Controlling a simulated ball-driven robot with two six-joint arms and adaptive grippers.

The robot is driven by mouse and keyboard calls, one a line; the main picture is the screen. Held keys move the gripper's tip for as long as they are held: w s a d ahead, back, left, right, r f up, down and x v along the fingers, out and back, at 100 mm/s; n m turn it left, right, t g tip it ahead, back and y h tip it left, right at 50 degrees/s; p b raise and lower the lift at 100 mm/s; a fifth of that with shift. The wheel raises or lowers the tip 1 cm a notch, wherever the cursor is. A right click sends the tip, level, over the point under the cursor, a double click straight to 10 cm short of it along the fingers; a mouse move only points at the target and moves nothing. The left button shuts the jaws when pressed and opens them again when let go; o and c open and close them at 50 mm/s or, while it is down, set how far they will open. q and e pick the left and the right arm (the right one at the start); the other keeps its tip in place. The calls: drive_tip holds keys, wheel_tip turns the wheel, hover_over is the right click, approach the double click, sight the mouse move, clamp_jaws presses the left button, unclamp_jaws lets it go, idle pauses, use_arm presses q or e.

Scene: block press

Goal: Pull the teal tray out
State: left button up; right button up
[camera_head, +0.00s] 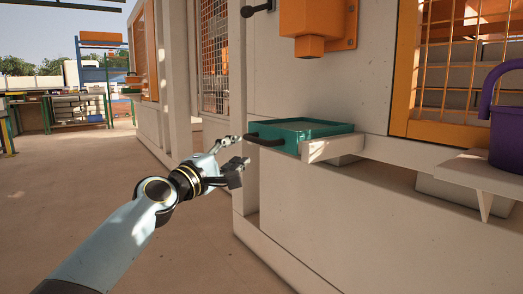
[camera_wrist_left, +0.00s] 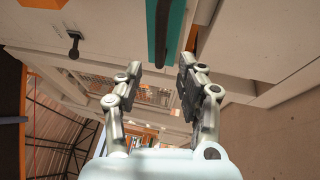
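My right gripper is not in view.
An orange press part (camera_head: 310,45) hangs above the tray. A purple bucket (camera_head: 507,135) stands on a pale shelf (camera_head: 470,172) at the right, near an orange mesh panel (camera_head: 455,70). The floor (camera_head: 90,190) left of the machine is clear.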

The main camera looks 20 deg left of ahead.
sight(253, 141)
use_arm(q)
drive_tip(key=b+x, duration=0.1)
drive_tip(key=x, duration=0.7)
drive_tip(key=shift+w+d+b, duration=0.1)
drive_tip(key=shift+w+b, duration=0.3)
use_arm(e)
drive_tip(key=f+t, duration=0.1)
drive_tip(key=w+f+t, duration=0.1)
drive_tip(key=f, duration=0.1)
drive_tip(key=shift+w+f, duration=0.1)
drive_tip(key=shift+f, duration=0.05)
use_arm(q)
clamp_jaws()
